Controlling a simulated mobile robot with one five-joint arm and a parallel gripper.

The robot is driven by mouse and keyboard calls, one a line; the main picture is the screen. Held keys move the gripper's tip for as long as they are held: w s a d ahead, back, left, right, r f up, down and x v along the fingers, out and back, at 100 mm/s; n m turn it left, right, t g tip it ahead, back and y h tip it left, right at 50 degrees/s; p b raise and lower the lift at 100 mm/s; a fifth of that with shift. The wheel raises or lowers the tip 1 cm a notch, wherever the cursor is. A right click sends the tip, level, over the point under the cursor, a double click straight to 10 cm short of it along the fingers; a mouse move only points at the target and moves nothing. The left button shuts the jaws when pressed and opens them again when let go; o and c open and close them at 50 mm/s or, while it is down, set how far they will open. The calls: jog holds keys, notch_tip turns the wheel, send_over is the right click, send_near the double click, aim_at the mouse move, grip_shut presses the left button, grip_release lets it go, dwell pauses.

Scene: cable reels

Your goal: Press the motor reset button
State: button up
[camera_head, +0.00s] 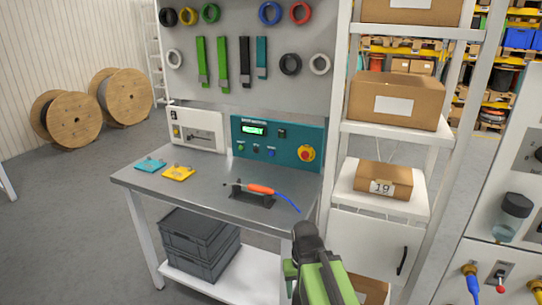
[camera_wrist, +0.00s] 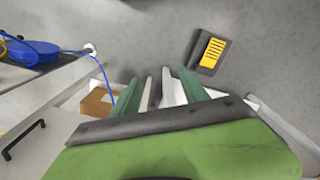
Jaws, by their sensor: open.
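A teal control panel (camera_head: 285,130) stands at the back of the grey workbench, in the head view only. It has a lit green display (camera_head: 253,129) and a black switch (camera_head: 281,133) above a row of small buttons. One is green (camera_head: 241,147), and a blue one (camera_head: 271,152) sits further right. A red mushroom knob (camera_head: 306,153) on a yellow ring is at the right. The labels are too small to read, so I cannot tell which button is reset. My gripper (camera_head: 312,272) is open and empty, well in front of the panel and apart from it.
The workbench (camera_head: 215,198) carries teal and yellow plates (camera_head: 165,170) and an orange-handled tool (camera_head: 260,189) with a blue cable. A shelf unit with boxes (camera_head: 383,180) stands right of it. In the wrist view, a black-and-yellow item (camera_wrist: 211,51) lies on the floor.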

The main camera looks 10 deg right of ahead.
grip_shut()
dwell(1.4)
